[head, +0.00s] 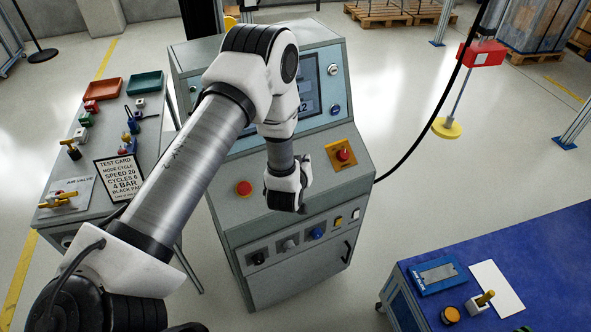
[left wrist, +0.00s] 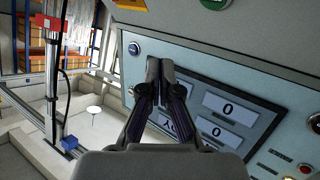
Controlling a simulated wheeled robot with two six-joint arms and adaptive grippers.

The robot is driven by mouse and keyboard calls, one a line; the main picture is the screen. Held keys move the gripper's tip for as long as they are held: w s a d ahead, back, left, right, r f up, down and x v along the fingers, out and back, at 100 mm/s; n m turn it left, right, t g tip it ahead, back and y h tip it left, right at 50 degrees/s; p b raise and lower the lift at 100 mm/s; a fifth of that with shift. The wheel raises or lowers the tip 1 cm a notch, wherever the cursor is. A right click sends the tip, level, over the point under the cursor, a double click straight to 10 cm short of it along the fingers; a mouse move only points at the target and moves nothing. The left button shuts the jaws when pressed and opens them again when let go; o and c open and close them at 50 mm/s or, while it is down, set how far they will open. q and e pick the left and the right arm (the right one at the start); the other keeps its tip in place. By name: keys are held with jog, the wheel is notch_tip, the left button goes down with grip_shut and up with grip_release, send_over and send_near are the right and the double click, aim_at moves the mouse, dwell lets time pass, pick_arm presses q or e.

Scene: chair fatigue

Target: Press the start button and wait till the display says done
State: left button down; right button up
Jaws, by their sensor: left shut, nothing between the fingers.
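The grey console (head: 205,55) stands in the middle of the head view, with a dark display (head: 310,95) partly hidden behind my left arm. In the left wrist view the display (left wrist: 228,108) shows two zeros and a word ending in "DY", partly covered by my fingers. A white round button (head: 333,69) and a blue one (head: 335,110) sit right of the display. I cannot tell which button is start. My left gripper (left wrist: 160,68) is shut and empty in front of the panel; contact cannot be told. My right gripper is not in view.
Knobs (head: 318,232) line the lower front. A side table (head: 60,185) holds a test card (head: 125,175). A blue table (head: 530,250) stands right, and a cable hangs between.

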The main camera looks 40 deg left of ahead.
pick_arm(q)
jog(key=a+f+b, duration=0.1)
jog(key=f, duration=0.1)
jog(key=w+a+f+b, duration=0.1)
jog(key=f+b, duration=0.1)
jog(key=a+f+b, duration=0.1)
jog(key=f, duration=0.1)
jog(key=shift+w+a, duration=0.1)
jog(key=shift+w, duration=0.2)
jog(key=shift+w+a+f+b, duration=0.2)
jog(key=shift+a+f+b, duration=0.2)
jog(key=shift+f+b, duration=0.15)
dwell(0.6)
jog(key=shift+w+a+f+b, duration=0.1)
jog(key=shift+a+f+b, duration=0.1)
jog(key=shift+f+b, duration=0.15)
jog(key=shift+a+f+b, duration=0.15)
jog(key=shift+f+b, duration=0.15)
jog(key=shift+b, duration=0.1)
dwell(0.5)
jog(key=shift+r, duration=0.1)
jog(key=shift+d+r+p, duration=0.4)
jog(key=shift+r+p, duration=0.1)
jog(key=shift+r, duration=0.1)
